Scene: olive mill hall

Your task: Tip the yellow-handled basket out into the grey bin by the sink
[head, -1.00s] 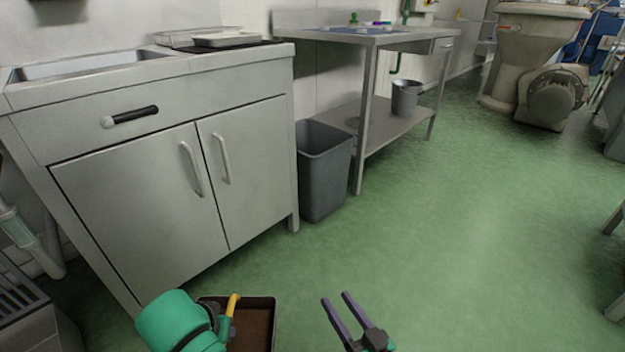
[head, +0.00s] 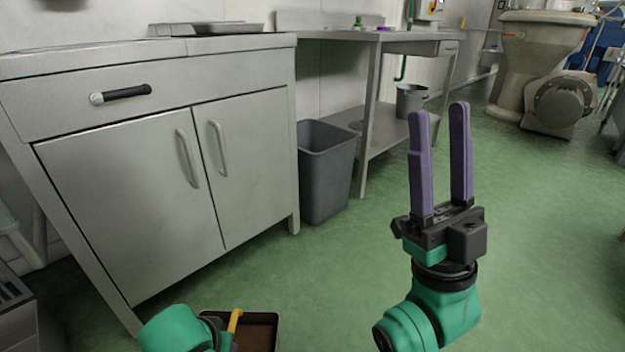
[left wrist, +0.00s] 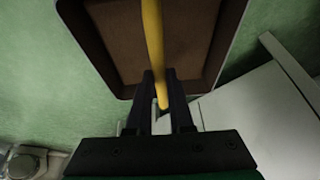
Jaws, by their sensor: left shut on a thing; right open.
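The basket (head: 262,335) is a dark, shallow box with a brown inside and a yellow handle (head: 235,320), at the bottom of the head view. In the left wrist view, my left gripper (left wrist: 160,90) is shut on the yellow handle (left wrist: 153,40), with the basket (left wrist: 110,50) beyond its fingers. In the head view the left fingers are hidden behind my green arm. The grey bin (head: 327,172) stands upright on the floor, right of the sink cabinet, apart from the basket. My right gripper (head: 440,115) is open and empty, its purple fingers pointing up.
The sink cabinet (head: 150,185) with two doors fills the left. A steel table (head: 390,46) stands behind the bin, with a smaller grey bucket (head: 411,99) on its lower shelf. A mill machine (head: 540,70) is at the back right. Green floor is clear between.

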